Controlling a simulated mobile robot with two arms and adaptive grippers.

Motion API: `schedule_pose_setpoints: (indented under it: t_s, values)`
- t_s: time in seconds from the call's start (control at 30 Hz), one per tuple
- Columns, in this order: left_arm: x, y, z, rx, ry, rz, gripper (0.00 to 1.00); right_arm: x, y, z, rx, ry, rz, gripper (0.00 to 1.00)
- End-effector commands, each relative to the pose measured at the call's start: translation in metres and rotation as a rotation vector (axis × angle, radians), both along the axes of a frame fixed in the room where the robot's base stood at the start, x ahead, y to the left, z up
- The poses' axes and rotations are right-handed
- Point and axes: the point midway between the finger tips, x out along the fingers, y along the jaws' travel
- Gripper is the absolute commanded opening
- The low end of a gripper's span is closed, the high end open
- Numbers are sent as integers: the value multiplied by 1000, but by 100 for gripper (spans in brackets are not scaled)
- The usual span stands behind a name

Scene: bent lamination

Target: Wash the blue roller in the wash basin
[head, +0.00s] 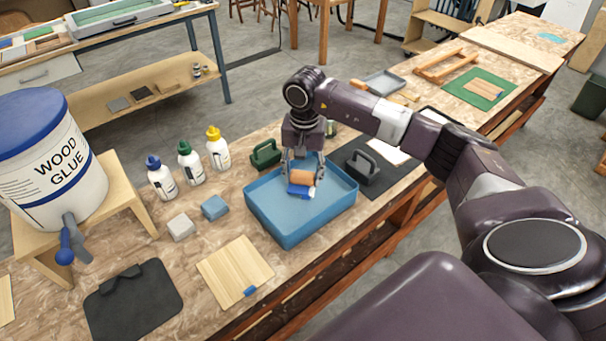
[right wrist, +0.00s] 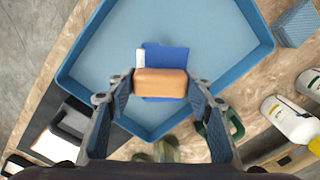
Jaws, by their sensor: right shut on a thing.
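The wash basin (head: 262,222) is a shallow blue tray on the bench. It fills the upper part of the right wrist view (right wrist: 85,60). My right gripper (head: 302,178) points down over the basin. In the right wrist view its fingers (right wrist: 160,84) close on the two ends of a rounded orange-brown block, which looks like the grip of the blue roller (head: 298,190). The roller's blue part with a white end shows beyond the grip in the right wrist view (right wrist: 166,58). Whether it touches the basin floor I cannot tell. My left gripper is out of view.
A green handled tool (head: 266,153) stands behind the basin; a black handled one (head: 363,167) stands on a dark mat to its right. A wooden panel (head: 235,268) lies in front.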

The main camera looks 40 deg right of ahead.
Motion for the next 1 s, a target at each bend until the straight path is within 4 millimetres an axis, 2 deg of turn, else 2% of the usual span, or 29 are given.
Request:
schedule_pose_setpoints:
  t_s: [0.6,1.0]
  values:
    - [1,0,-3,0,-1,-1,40,-4,54,0,1,-1,2,25]
    - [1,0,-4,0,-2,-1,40,-4,56,0,0,-1,0,25]
